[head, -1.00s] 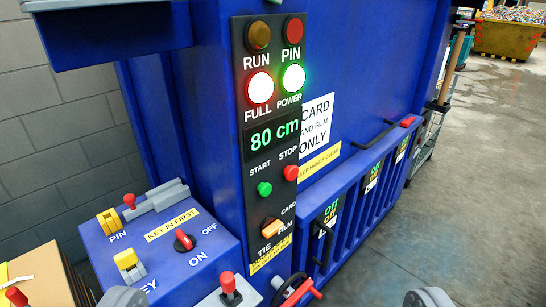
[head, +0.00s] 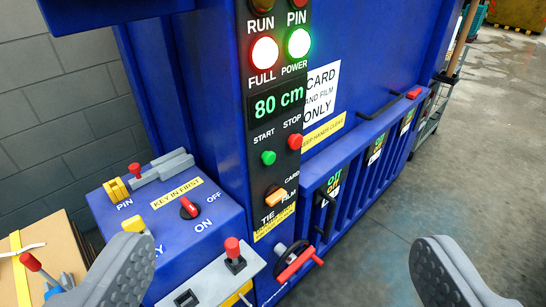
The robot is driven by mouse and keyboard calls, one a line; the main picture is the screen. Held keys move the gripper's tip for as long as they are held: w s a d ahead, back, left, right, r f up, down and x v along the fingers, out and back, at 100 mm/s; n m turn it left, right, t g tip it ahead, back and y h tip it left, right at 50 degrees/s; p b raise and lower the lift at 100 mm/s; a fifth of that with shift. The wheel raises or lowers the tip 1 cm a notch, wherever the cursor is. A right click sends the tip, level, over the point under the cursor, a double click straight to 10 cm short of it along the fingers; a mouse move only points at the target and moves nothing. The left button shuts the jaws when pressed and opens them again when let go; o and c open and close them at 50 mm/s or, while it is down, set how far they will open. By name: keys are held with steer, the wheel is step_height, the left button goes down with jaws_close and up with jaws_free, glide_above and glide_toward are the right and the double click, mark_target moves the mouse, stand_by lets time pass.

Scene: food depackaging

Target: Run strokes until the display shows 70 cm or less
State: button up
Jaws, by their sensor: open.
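The display (head: 279,103) on the blue baler's black control panel reads 80 cm in green. Below it are a green START button (head: 268,158) and a red STOP button (head: 295,142). The red FULL lamp (head: 264,53) and green POWER lamp (head: 298,43) are lit. The RUN (head: 262,4) and PIN (head: 297,3) lamps are dark and partly cut off at the top. An orange CARD/FILM selector (head: 275,195) sits lower on the panel. My gripper (head: 283,274) is open and empty, its two grey fingers wide apart at the bottom, in front of the panel and touching none of these.
A blue box (head: 165,232) at left carries a red key switch (head: 189,208), a yellow PIN piece (head: 116,190) and a red-knobbed lever. A red-handled wheel (head: 295,262) juts out low centre. Cardboard (head: 45,240) stands at far left. The floor at right is clear.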

stand_by(0.4)
jaws_close()
stand_by(1.5)
